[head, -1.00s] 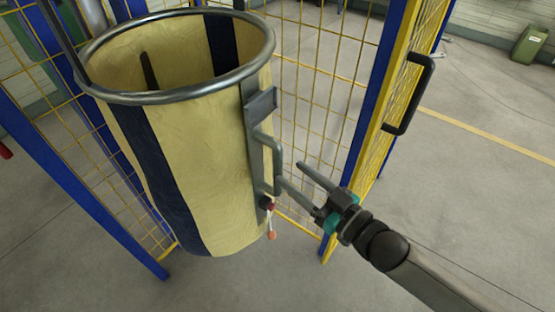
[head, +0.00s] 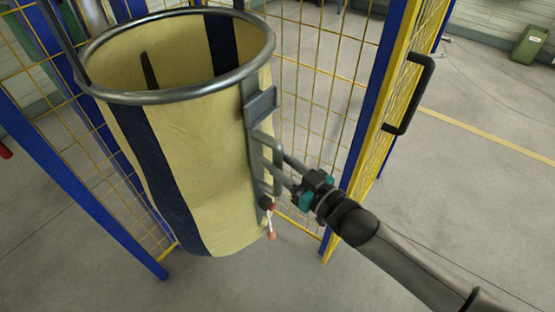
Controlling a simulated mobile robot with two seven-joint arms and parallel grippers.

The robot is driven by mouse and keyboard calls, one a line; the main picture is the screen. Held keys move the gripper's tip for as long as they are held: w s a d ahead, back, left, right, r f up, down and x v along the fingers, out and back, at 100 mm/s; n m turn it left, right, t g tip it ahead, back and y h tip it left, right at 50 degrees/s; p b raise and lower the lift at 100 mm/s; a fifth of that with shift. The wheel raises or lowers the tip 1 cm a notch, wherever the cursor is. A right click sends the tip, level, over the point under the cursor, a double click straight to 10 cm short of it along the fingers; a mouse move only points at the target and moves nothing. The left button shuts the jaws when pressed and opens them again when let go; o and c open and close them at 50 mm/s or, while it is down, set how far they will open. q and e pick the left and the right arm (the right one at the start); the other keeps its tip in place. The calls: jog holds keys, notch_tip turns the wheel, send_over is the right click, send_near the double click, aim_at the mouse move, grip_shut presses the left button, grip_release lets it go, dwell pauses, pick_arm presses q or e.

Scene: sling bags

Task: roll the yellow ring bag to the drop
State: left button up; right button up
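The yellow ring bag (head: 195,150) hangs upright from a grey metal ring (head: 180,95) at the left centre. It is pale yellow with dark blue stripes and open at the top. A grey bracket on its right side carries a grey bar handle (head: 266,136). My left gripper is out of view.
Yellow mesh panels (head: 318,70) with blue posts (head: 370,115) stand behind and beside the bag. A black pull handle (head: 412,92) sticks out from the right panel. Grey floor (head: 480,190) is open on the right. A green bin (head: 530,44) stands far back.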

grip_shut()
dwell(1.0)
